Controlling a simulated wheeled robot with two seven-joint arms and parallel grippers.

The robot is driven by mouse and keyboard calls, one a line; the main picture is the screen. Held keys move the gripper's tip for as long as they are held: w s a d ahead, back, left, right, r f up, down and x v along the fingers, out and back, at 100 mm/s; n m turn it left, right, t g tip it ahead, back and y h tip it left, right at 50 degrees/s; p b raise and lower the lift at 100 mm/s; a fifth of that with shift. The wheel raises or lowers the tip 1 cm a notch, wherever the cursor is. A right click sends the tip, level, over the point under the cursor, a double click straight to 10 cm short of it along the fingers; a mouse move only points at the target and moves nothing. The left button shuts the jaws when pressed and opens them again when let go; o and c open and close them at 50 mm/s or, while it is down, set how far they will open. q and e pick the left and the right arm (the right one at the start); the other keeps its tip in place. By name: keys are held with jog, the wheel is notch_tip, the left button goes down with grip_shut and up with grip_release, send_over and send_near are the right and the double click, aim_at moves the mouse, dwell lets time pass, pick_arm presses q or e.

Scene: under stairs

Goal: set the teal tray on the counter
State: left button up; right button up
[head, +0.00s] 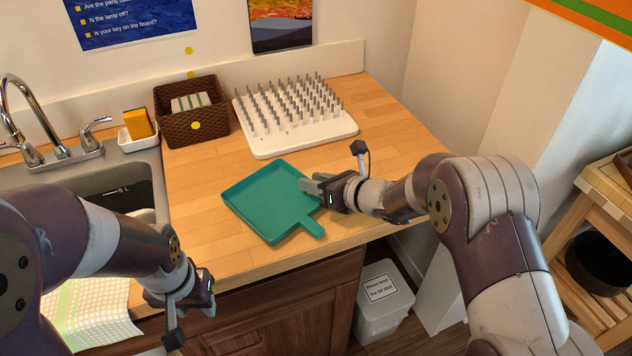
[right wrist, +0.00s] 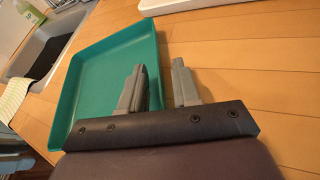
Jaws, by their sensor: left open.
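The teal tray (head: 268,200), a shallow square with a short handle, lies flat on the wooden counter (head: 195,240) near its front edge, the handle pointing to the front right. My right gripper (head: 312,186) is at the tray's right side. In the right wrist view its fingers (right wrist: 158,88) are apart, one over the inside of the tray (right wrist: 100,75) and one outside, with the side wall between them. I see a gap beside the wall. My left gripper (head: 206,298) is low at the counter's front edge, away from the tray; its fingers are mostly hidden.
A white pegged drying rack (head: 300,145) stands behind the tray, with a brown basket (head: 180,128) to its left. The sink (head: 125,190) is at left, with a checked towel (head: 95,315) in front. A white bin (head: 382,300) stands below. Counter to the tray's right is clear.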

jog(key=shift+r+p, duration=0.3)
jog(key=shift+r, duration=0.05)
jog(key=v, duration=1.2)
jog(key=shift+f, duration=0.2)
jog(key=s+a+f+n+g+h, duration=0.1)
jog(key=s+f+n+g+h, duration=0.2)
jog(key=s+n, duration=0.35)
jog(key=s+f+n+g, duration=0.3)
jog(key=s+n+g, duration=0.2)
jog(key=n, duration=0.2)
jog(key=s+d+f+n+h, duration=0.1)
jog(key=s+d+n+h, duration=0.4)
jog(key=n, duration=1.2)
jog(key=shift+s+d+h, duration=0.3)
jog(key=shift+d+h, duration=0.4)
jog(key=shift+d, duration=0.35)
jog(key=shift+f, duration=0.15)
